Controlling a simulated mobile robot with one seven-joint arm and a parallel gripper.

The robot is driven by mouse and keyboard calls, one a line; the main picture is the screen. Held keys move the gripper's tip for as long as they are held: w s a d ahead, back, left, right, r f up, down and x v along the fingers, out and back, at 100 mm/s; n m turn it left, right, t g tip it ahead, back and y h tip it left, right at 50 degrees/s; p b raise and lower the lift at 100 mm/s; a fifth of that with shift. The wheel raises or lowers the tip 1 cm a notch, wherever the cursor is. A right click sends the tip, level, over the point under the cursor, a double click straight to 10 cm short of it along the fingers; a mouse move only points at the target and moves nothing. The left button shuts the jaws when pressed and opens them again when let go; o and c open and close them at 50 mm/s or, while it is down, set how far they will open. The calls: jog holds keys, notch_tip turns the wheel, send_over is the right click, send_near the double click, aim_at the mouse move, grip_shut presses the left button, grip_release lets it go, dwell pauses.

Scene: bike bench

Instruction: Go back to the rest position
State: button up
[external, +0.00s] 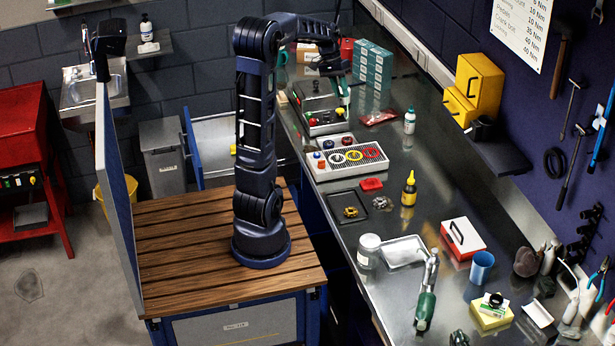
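My arm rises from a wood-topped base and bends over at the top toward the far part of the steel bench (440,140). My gripper (335,72) is small and dark at the far end of the bench, above and behind a grey open case (325,122) and left of a stack of teal boxes (373,68). It is too small and partly hidden by the arm to tell whether its fingers are open or shut, or whether they hold anything.
The bench carries a tray with coloured rings (350,157), a yellow bottle (409,188), a white bottle (410,121), a jar (369,251), a metal tray (404,251), a red-and-white box (463,238), a blue cup (482,267) and a green-handled tool (426,305).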

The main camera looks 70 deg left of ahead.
jog(key=s+d+r+m+y, duration=0.1)
jog(key=s+d+m+y, duration=0.15)
jog(key=d, duration=0.95)
jog(key=s+d+r+m+y, duration=0.15)
jog(key=s+d, duration=0.25)
jog(key=d, duration=0.9)
jog(key=s+d+f+m+t, duration=0.1)
jog(key=s+d+m+t, duration=0.1)
jog(key=s+d, duration=0.4)
jog(key=shift+s+f+m+t, duration=0.3)
jog(key=shift+s+f+m, duration=0.05)
jog(key=shift+s+m, duration=0.15)
